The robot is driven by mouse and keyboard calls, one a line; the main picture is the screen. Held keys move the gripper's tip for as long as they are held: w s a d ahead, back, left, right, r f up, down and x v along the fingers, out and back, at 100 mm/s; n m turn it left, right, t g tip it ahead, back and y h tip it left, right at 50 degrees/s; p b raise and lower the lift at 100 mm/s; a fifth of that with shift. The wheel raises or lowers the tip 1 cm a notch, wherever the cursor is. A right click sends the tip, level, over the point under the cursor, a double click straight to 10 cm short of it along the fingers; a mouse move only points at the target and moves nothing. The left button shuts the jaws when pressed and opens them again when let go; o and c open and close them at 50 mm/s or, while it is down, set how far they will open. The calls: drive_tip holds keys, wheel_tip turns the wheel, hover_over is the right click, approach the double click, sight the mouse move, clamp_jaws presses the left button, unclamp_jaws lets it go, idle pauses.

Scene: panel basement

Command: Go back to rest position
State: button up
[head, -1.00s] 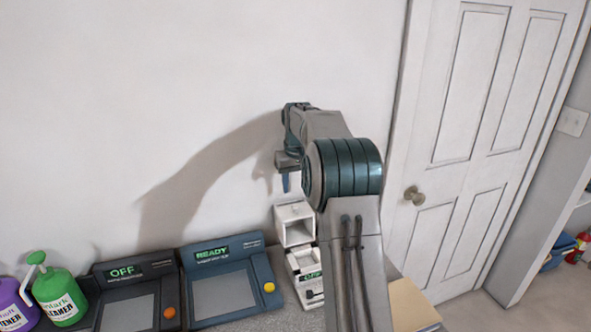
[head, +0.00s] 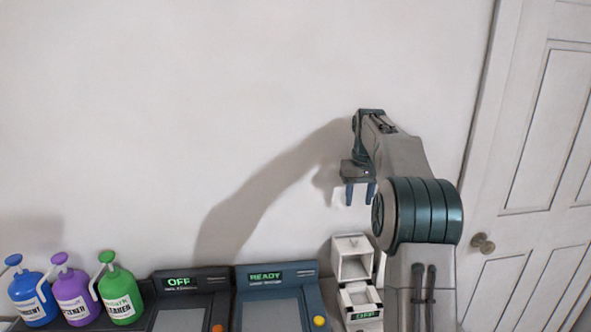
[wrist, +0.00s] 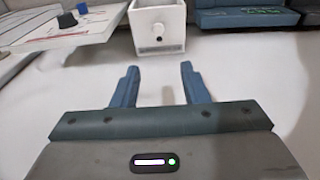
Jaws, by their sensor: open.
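My gripper (head: 360,193) is raised in front of the white wall, above the white box-like device on the counter. Its two blue fingers point down and stand apart with nothing between them. In the wrist view my gripper (wrist: 158,85) shows the same two spread fingers, empty, with a white box (wrist: 159,27) beyond them. My arm folds at a dark teal joint in the head view and hides part of the counter.
The white device (head: 352,262) has an open box on top. Left of it stand a blue panel reading READY (head: 278,276), a dark panel reading OFF (head: 182,284) and green (head: 120,294), purple (head: 74,297) and blue (head: 33,297) bottles. A door (head: 540,150) is at right. The wall area is clear.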

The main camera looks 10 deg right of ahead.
drive_tip(key=s+a+r+t, duration=0.1)
drive_tip(key=s+a+r, duration=0.1)
drive_tip(key=s+a, duration=0.5)
drive_tip(key=s+a+r, duration=0.1)
drive_tip(key=s+a, duration=0.2)
drive_tip(key=s, duration=0.7)
drive_tip(key=s+a+f, duration=0.1)
drive_tip(key=s+f, duration=0.2)
drive_tip(key=s, duration=0.3)
drive_tip(key=s+a+f, duration=0.2)
drive_tip(key=s+f, duration=0.1)
drive_tip(key=s, duration=0.4)
drive_tip(key=s+a+f+t, duration=0.1)
drive_tip(key=s+f, duration=0.2)
drive_tip(key=s, duration=0.4)
drive_tip(key=shift+a, duration=0.25)
drive_tip(key=shift+c, duration=0.4)
